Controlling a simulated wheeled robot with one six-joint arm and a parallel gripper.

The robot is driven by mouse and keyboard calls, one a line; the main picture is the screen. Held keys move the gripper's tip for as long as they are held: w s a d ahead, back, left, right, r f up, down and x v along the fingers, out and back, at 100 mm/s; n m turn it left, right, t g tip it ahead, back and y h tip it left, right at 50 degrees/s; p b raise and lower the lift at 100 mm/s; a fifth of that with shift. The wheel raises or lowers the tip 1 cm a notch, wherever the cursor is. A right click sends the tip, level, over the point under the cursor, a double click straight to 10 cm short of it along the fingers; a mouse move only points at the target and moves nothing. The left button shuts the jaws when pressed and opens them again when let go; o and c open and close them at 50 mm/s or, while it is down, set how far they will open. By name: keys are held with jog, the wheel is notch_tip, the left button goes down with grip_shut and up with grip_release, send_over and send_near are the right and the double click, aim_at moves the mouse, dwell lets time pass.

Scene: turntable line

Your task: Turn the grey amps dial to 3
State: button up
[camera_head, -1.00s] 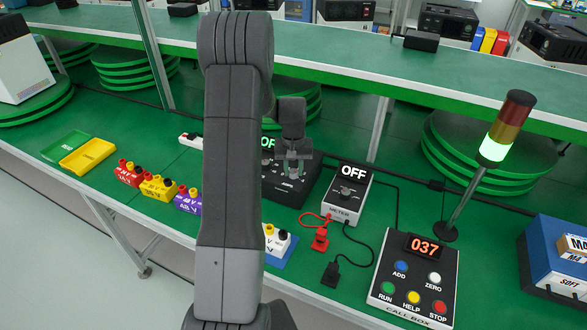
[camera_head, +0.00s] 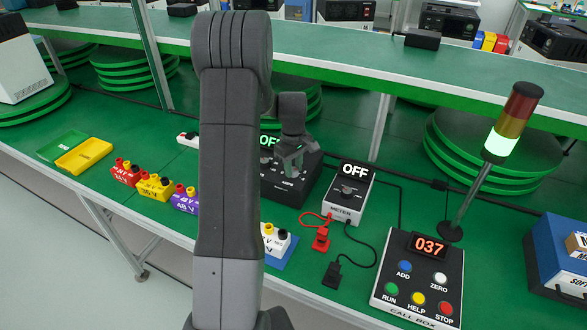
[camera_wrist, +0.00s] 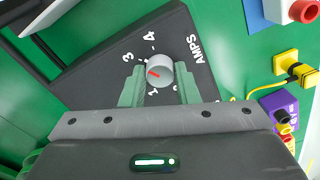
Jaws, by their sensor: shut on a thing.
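The grey amps dial (camera_wrist: 160,70) sits on the sloped black panel (camera_wrist: 100,60) marked AMPS in the wrist view. White marks 3 and 4 show beside it; the lower marks are partly hidden by my fingers. A red pointer line on the dial's face points roughly left, and I cannot tell exactly which mark it meets. My gripper (camera_wrist: 159,88) is shut on the dial, one finger on each side. In the head view my gripper (camera_head: 292,168) reaches down onto the black box (camera_head: 283,194), whose display reads OFF and is partly hidden by my arm.
A meter (camera_head: 347,192) reading OFF stands right of the box, with red and black leads. A call box (camera_head: 420,275) showing 037 and a lit signal tower (camera_head: 505,135) are farther right. Coloured terminal blocks (camera_head: 154,187) and a yellow tray (camera_head: 84,156) lie left.

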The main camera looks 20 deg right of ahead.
aim_at(293, 169)
jog(key=shift+n, duration=0.6)
jog(key=o, duration=1)
jog(key=shift+r, duration=0.1)
notch_tip(293, 169, up, 14)
jog(key=shift+f+b, duration=0.15)
jog(key=shift+b, duration=0.4)
jog(key=shift+f, duration=0.1)
notch_tip(293, 169, down, 14)
jog(key=shift+r+p, duration=0.15)
jog(key=shift+p, duration=0.3)
